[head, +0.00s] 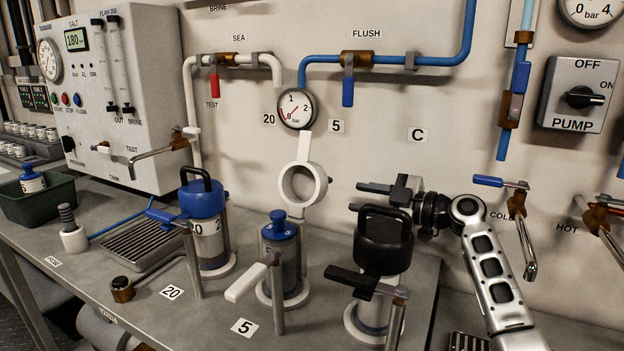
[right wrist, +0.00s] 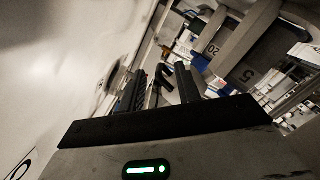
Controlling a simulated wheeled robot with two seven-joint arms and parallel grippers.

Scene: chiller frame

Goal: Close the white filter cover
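The white filter cover (head: 303,184) is a round ring with a tab on top. It stands open and upright behind the middle filter housing (head: 282,262), against the wall side. A blue-topped cartridge (head: 279,225) sits in that housing. A white lever (head: 247,282) is on a post in front of it. My right gripper (head: 372,197) is to the right of the white cover, behind and above the black cover (head: 383,245), with its fingers pointing left. Its fingers are apart in the right wrist view (right wrist: 161,76), and I see nothing held. My left gripper is not in view.
The blue cover (head: 203,198) is on the left housing. The black cover's tall handle stands close to my right gripper. A gauge (head: 296,108) and pipes are on the wall above. The wall between the white cover and my gripper is clear.

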